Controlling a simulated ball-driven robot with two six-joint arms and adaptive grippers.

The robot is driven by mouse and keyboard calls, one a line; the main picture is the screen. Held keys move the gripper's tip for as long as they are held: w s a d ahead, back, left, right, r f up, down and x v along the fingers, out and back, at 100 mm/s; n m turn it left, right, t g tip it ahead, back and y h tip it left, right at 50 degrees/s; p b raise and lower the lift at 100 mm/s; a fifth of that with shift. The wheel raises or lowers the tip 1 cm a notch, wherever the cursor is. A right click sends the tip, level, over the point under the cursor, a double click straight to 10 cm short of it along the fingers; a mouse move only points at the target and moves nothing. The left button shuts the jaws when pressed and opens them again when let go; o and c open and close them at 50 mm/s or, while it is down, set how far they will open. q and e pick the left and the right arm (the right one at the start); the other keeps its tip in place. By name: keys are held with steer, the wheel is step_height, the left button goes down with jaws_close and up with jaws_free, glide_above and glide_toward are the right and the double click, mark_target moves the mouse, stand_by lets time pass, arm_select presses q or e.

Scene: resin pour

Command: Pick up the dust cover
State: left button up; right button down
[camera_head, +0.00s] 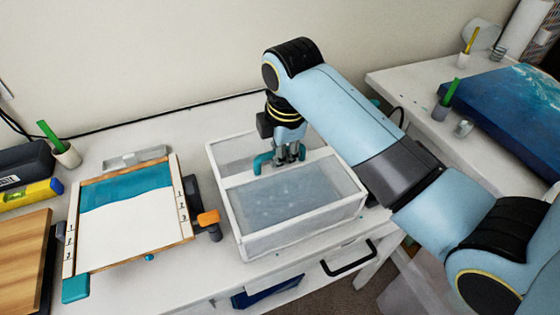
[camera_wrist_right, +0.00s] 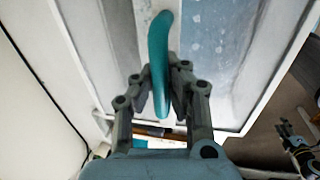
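The dust cover (camera_head: 303,225) is a clear box with white edges and a teal handle (camera_head: 263,162) on a white strip across its top. It stands over the table, right of the white panel; I cannot tell whether its lower edge touches the table. My right gripper (camera_head: 287,157) comes down from above at the handle. In the right wrist view its fingers (camera_wrist_right: 160,85) sit close on both sides of the teal handle (camera_wrist_right: 158,50) and appear shut on it. A dark jointed part at the lower right there looks like my left gripper (camera_wrist_right: 292,138), too small to read.
A wood-edged panel (camera_head: 125,233) with a teal band lies left of the cover. An orange-and-dark tool (camera_head: 208,219) sits between them. A yellow level (camera_head: 35,191) and a pen cup (camera_head: 67,154) stand far left. A side table (camera_head: 420,78) holds a blue painting (camera_head: 520,110).

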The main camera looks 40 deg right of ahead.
steer(key=shift+r, duration=0.1)
stand_by(0.6)
steer(key=shift+r, duration=0.45)
step_height(320, 180, up, 3)
steer(key=shift+w+f+b, duration=0.1)
steer(key=shift+b, duration=0.4)
steer(key=s+a+r, duration=0.3)
steer(key=s+r, duration=0.4)
steer(key=s, duration=0.4)
steer(key=shift+s+p, duration=0.25)
steer(key=shift+p, duration=0.05)
steer(key=shift+a, duration=0.1)
